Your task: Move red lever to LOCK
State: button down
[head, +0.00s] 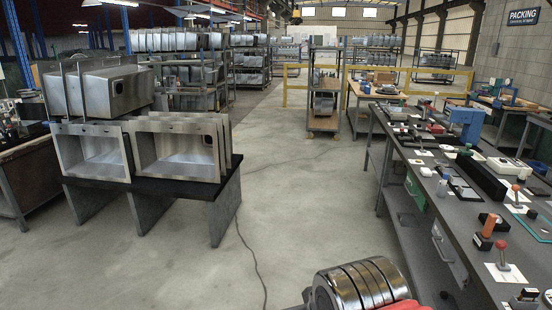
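Several small levers with red ball knobs stand on the dark workbench (455,215) at the right. The nearest red lever (502,249) rises upright from a white card near the bench's front right. Another red-knobbed lever (516,190) stands farther back on its own white card. A smaller one (436,97) shows far back on a table behind. I cannot tell which is the task's lever, and no LOCK label is legible. Part of my own arm, ringed metal with red, shows at the bottom centre, left of the bench. My gripper's fingers are not in view.
An orange-and-black block (487,232) stands beside the nearest lever. A long black box (481,177) and a blue press (467,122) stand farther back. Steel sinks (178,148) fill a low stand at left. The floor between is clear except for a thin cable (255,262).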

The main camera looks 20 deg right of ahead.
aim_at(501, 245)
jog(key=z, duration=0.25)
jog(key=i, duration=1.1)
jog(key=z, duration=0.3)
